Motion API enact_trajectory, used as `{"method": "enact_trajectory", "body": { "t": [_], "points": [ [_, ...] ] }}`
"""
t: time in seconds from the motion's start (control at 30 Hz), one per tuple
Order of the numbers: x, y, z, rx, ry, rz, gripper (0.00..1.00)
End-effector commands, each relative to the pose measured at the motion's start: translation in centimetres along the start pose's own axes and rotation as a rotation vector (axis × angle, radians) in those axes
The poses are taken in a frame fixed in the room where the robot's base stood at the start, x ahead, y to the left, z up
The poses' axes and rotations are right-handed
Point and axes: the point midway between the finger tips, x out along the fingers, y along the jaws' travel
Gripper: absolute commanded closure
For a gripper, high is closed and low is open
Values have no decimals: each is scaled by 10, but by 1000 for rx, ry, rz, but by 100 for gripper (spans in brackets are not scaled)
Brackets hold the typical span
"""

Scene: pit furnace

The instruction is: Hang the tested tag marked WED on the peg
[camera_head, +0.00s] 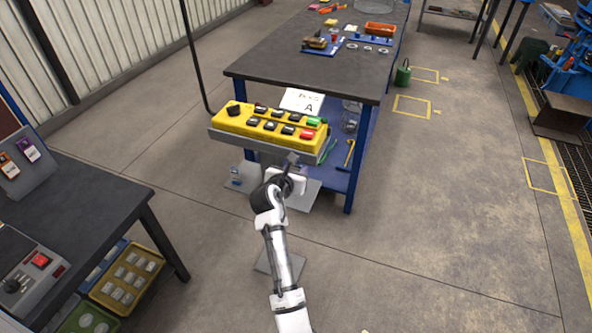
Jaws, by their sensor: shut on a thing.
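My gripper (291,163) is in the middle of the view, just below the front edge of a yellow push-button box (268,122). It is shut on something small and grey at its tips. I cannot make out its shape or any lettering, so I cannot tell whether it is the WED tag. An orange-and-white tag (9,167) and a purple-and-white tag (28,150) are on a grey sloped board (22,182) at the left. Their lettering is too small to read. I cannot make out the peg.
A dark table (85,215) is at the left, with bins (127,277) below. The floor at the right is mostly clear.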

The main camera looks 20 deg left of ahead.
Motion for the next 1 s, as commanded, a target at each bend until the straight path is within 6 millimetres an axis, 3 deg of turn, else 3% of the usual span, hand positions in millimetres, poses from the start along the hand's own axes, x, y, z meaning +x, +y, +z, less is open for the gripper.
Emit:
{"method": "enact_trajectory", "body": {
  "t": [0.2, 0.23, 0.4, 0.77, 1.0],
  "points": [
    [0, 0, 0, 0, 0, 0, 90],
    [0, 0, 0, 0, 0, 0, 64],
    [0, 0, 0, 0, 0, 0, 43],
    [-5, 0, -1, 0, 0, 1, 43],
    [-43, 1, -2, 1, -2, 4, 43]
  ]
}}
